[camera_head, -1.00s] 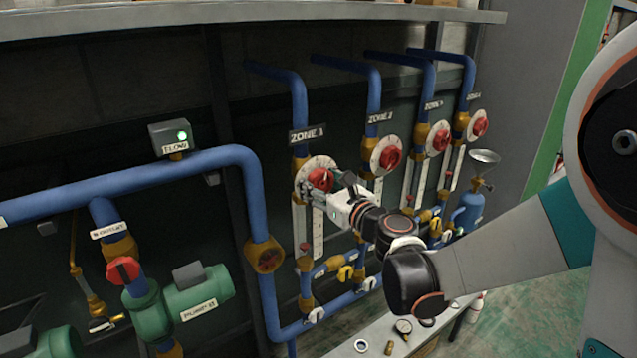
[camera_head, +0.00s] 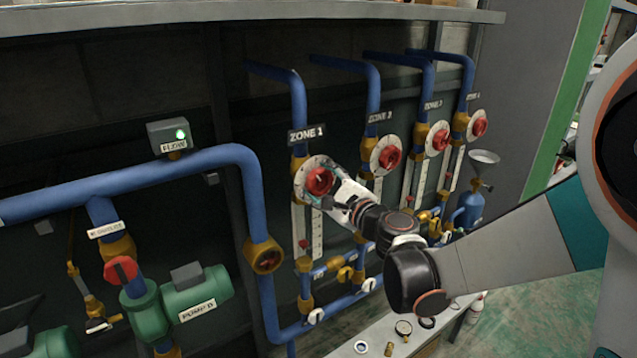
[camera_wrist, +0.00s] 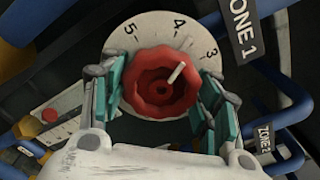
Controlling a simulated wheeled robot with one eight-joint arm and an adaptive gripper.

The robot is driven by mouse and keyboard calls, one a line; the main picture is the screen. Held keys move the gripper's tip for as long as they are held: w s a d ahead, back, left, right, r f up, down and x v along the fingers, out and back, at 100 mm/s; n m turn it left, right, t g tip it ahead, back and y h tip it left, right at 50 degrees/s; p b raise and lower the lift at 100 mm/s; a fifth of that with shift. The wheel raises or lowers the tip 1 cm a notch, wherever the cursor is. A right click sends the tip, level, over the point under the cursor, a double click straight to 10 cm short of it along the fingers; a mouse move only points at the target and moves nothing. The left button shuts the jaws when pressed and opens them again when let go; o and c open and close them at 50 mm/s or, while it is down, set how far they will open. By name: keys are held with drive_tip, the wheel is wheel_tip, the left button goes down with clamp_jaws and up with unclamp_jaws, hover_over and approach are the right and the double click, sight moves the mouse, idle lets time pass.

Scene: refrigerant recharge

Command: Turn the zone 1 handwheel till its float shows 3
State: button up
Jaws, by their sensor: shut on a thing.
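The zone 1 handwheel (camera_head: 319,181) is red and lobed, on a round white dial under the ZONE 1 sign (camera_head: 307,134). In the wrist view my gripper (camera_wrist: 163,100) has its teal finger pads on either side of the handwheel (camera_wrist: 150,62), shut on its rim. The wheel's white mark (camera_wrist: 176,73) points up and right, between 4 and 3 on the dial (camera_wrist: 153,25). The zone 1 float (camera_head: 303,244) is a small red spot low on the white scale (camera_head: 317,235); it also shows in the wrist view (camera_wrist: 49,115). Its reading is too small to tell.
The zone 2 handwheel (camera_head: 390,159) and its pipe stand close right of my gripper. Blue pipes and yellow-handled valves run below. A bench (camera_head: 375,335) with small parts is at the bottom.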

drive_tip(key=n, duration=0.4)
drive_tip(key=shift+n, duration=0.4)
idle(0.4)
drive_tip(key=o, duration=1.1)
drive_tip(key=v, duration=1.2)
